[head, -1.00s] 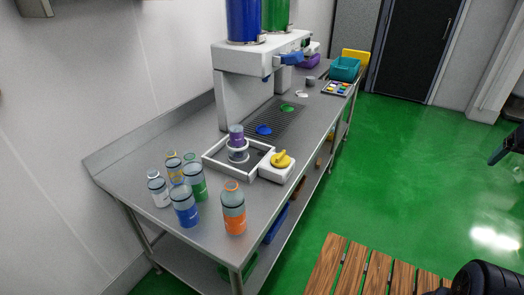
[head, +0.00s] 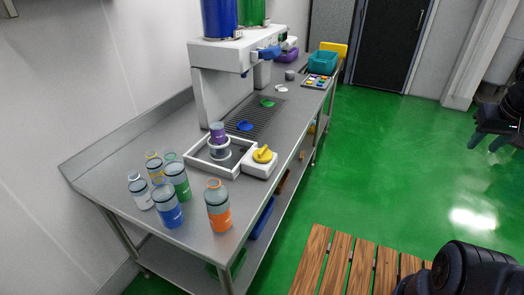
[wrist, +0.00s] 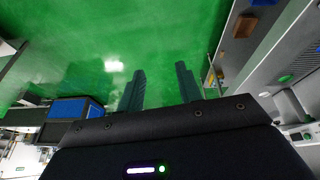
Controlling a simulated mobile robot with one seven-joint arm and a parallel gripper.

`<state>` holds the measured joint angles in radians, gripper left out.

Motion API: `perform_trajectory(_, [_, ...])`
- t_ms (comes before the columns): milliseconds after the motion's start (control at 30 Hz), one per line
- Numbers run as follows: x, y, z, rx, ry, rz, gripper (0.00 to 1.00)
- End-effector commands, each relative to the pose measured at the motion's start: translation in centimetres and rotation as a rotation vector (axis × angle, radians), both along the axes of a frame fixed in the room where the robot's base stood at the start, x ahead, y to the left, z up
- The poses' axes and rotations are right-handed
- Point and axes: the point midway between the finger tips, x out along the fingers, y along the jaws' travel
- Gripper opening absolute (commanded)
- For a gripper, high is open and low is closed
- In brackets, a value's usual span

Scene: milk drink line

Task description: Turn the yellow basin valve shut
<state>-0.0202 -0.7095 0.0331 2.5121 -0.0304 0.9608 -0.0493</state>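The yellow basin valve (head: 262,154) is a round knob with a raised handle. It sits on a white block (head: 258,170) at the right front corner of the white-rimmed basin (head: 226,172) on the steel counter. A purple-topped bottle (head: 218,135) stands in the basin. My gripper (head: 485,145) is at the right edge of the head view, over the green floor, well away from the valve. In the wrist view its two dark fingers (wrist: 160,85) stand apart with only floor between them. The valve cannot be made out in the wrist view.
Several bottles stand on the counter's near end, with an orange one (head: 218,208) nearest the front edge. A dispenser (head: 230,52) rises behind the basin. A slatted wooden surface (head: 345,262) is at the lower right. Open green floor (head: 380,160) lies right of the counter.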

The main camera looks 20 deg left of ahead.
Motion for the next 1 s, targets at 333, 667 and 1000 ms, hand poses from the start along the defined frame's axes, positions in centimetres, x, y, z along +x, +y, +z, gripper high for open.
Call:
perform_trajectory(333, [6.5,6.5,0.2,-0.293,0.108,0.474,0.34])
perform_trajectory(667, [11.5,15.9,-1.1,-0.544,0.184,0.970,0.34])
perform_trajectory(1000, [14.0,27.9,-4.0,-0.761,0.225,1.495,0.34])
